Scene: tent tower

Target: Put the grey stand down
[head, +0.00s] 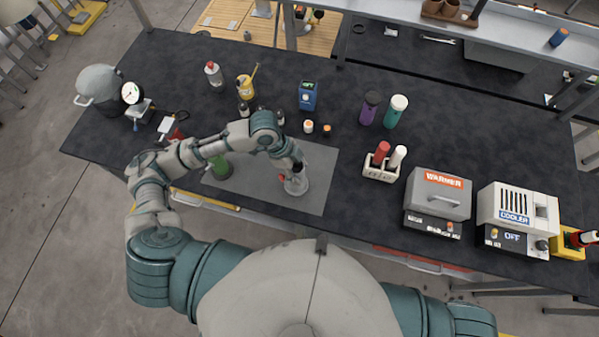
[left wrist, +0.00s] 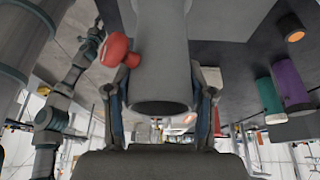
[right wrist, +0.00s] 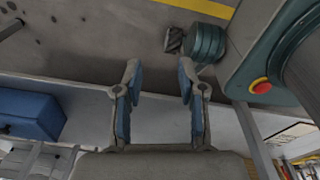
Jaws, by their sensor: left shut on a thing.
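The grey stand (head: 296,185), with a round base and a small red knob, is at the right part of the grey mat (head: 319,166). My left gripper (head: 298,166) is shut on it from above. In the left wrist view the grey stand (left wrist: 160,60) shows as a thick grey cylinder between the fingers of my left gripper (left wrist: 160,112), with the red knob on its left side. I cannot tell whether its base touches the mat. My right gripper (right wrist: 160,72) is open and empty in the right wrist view, over the floor; it is not in the head view.
A green bottle (head: 219,167) stands on the mat's left part, by my left forearm. A white rack (head: 380,170) with red and white tubes stands right of the mat. Farther right are the warmer (head: 438,195) and cooler (head: 515,210). Small jars (head: 309,126) stand behind the mat.

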